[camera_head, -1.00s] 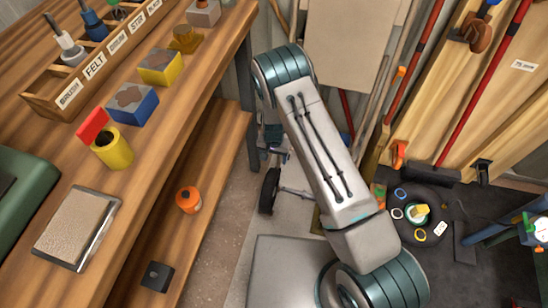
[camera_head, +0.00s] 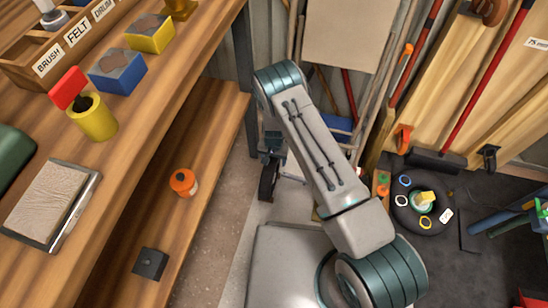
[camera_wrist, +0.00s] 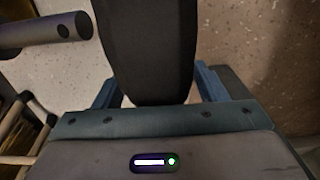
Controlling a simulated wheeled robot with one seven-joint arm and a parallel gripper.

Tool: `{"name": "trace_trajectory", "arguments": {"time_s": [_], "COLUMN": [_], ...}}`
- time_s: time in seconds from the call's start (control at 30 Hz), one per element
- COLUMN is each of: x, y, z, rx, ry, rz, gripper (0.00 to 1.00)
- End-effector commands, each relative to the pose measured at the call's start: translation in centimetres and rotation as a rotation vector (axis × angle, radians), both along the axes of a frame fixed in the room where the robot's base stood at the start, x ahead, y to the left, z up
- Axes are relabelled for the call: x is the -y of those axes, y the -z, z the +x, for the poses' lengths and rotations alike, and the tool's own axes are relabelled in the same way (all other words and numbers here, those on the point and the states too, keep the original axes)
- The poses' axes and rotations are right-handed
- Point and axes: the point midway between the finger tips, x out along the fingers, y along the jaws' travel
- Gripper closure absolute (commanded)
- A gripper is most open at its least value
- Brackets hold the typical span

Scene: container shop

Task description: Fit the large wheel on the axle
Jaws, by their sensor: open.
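A large black wheel (camera_wrist: 147,50) stands on edge and fills the middle of the wrist view. My gripper (camera_wrist: 157,88) is open, with one blue finger on each side of it. I cannot tell whether either finger touches the wheel. In the head view a thin grey rod (camera_head: 292,178) shows right of the wheel, partly hidden.
A wooden bench (camera_head: 165,120) with a lower shelf (camera_head: 205,150) runs along the left. An orange jar (camera_head: 184,182) and a dark block (camera_head: 151,263) stand on the shelf. A round black tray (camera_head: 405,222) with small parts lies at right. Bare floor (camera_head: 225,220) lies beside the bench.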

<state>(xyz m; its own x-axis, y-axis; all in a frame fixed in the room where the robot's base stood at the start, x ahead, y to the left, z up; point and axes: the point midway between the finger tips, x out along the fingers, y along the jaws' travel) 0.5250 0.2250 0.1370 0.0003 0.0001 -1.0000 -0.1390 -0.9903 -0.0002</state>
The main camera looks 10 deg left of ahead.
Motion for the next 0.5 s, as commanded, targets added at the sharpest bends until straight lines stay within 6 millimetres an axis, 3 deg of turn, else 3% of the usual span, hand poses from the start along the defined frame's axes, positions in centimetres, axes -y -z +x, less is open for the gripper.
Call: {"name": "trace_trajectory", "arguments": {"time_s": [0.17, 0.3, 0.4, 0.5], "x": [0.01, 0.01, 0.01, -0.02], "y": [-0.03, -0.03, -0.03, -0.14], "z": [0.00, -0.01, -0.01, 0.02], "rx": [0.000, 0.000, 0.000, 0.000], "ry": [0.000, 0.000, 0.000, 0.000], "rz": [0.000, 0.000, 0.000, 0.000], "gripper": [0.37, 0.76, 1.00, 1.00]}}
